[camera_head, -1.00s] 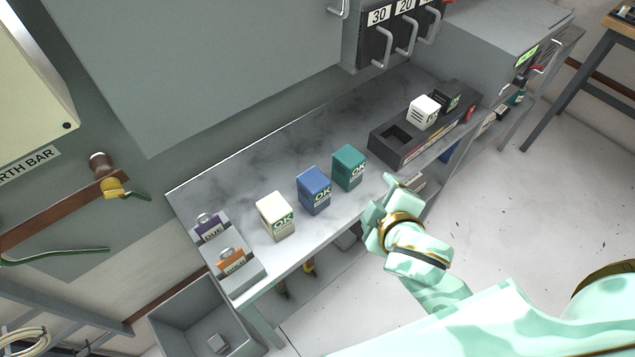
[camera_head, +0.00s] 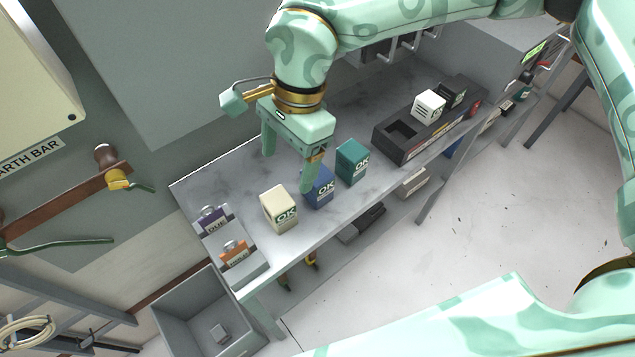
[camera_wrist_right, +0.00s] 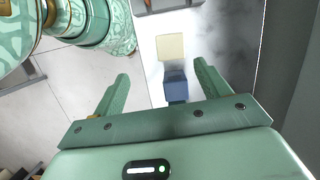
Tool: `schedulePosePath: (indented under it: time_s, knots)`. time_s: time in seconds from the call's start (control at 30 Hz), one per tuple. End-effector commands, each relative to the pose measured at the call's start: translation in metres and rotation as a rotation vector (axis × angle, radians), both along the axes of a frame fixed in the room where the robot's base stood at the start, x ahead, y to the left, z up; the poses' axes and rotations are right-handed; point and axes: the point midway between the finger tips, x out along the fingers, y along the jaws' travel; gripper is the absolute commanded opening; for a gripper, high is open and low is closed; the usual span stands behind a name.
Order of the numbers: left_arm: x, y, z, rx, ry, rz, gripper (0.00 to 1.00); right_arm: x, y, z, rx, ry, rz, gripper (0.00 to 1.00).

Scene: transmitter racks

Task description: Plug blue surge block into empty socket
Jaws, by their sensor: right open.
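The blue surge block (camera_head: 319,190), marked OK, stands on the grey bench between a cream block (camera_head: 279,209) and a green block (camera_head: 351,162). My right gripper (camera_head: 288,172) is open above the bench, with one finger in front of part of the blue block. In the right wrist view, the blue block (camera_wrist_right: 176,88) lies ahead between the open fingers, nearer the right one, with the cream block (camera_wrist_right: 170,47) beyond. Nothing is held. The dark socket strip (camera_head: 420,145) has an empty socket (camera_head: 402,130) at its left end and a white block (camera_head: 429,106) in it. My left gripper is not seen.
A grey rack with purple (camera_head: 212,217) and orange (camera_head: 235,251) tagged pieces sits at the bench's left end. A grey bin (camera_head: 185,325) stands below it. Cabinet panels rise behind the bench. Bare bench top (camera_head: 355,105) lies behind the blocks.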

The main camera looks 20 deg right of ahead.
Motion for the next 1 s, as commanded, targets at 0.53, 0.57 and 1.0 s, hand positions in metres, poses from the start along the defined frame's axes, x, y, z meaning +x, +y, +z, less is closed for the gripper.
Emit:
schedulePosePath:
  time_s: [0.53,0.57,1.0]
  knots:
    - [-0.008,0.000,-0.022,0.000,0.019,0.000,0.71,0.034,-0.064,-0.065,-0.226,-0.090,-0.052,0.75]
    - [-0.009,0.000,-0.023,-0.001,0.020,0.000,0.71,0.034,-0.064,-0.071,-0.226,-0.090,-0.051,0.75]
    - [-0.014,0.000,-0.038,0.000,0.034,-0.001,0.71,0.039,-0.062,-0.116,-0.224,-0.091,-0.052,0.75]
